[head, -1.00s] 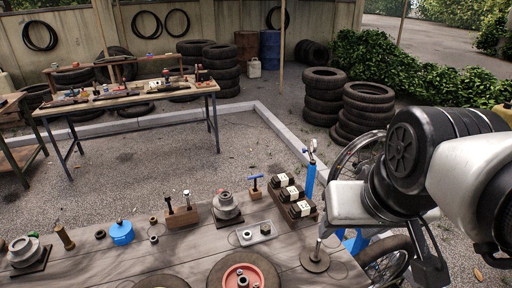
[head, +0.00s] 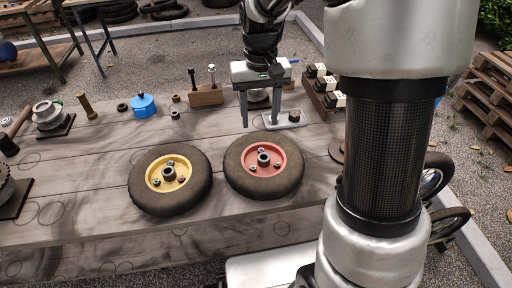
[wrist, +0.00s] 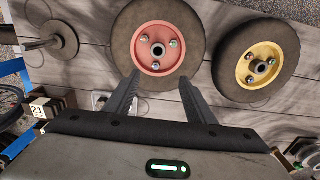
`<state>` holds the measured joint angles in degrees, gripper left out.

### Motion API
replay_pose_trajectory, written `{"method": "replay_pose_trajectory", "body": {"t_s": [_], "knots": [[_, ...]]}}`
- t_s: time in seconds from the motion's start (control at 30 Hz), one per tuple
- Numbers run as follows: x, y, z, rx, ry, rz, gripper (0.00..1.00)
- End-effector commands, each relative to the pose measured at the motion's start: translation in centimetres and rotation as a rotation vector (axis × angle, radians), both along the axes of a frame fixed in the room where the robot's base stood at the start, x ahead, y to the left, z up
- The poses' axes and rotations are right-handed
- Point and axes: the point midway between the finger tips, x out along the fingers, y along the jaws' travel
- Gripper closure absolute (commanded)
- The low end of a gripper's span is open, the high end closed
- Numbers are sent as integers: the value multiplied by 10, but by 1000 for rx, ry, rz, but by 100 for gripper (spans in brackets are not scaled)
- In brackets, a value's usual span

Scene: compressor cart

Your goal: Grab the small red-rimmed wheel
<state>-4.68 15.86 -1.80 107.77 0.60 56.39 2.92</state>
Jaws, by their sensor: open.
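The small red-rimmed wheel (head: 264,165) lies flat on the grey wooden table, with a dark tyre and a hub in its middle. It also shows at the top middle of the wrist view (wrist: 157,45). My gripper (head: 258,122) is open and empty, with its fingers pointing down just behind the wheel in the head view. In the wrist view the two fingertips (wrist: 160,80) appear at the wheel's near edge, one on each side of the hub. I cannot tell whether they touch the tyre.
A yellow-rimmed wheel (head: 170,180) lies close on the left of the red one. Behind stand a blue pot (head: 143,106), a wooden block with bolts (head: 206,95) and a metal plate (head: 288,119). Dark blocks with white labels (head: 326,85) stand at the back right.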

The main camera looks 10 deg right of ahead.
Motion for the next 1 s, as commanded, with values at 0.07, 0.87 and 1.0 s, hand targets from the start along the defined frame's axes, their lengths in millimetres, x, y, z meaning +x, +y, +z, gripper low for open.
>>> {"method": "replay_pose_trajectory", "body": {"t_s": [0.07, 0.87, 1.0], "knots": [[-1, 0, -23, 0, 5, 0, 50], [0, -7, -129, -1, 3, 0, 50], [1, -8, -148, 0, 2, 1, 50]]}}
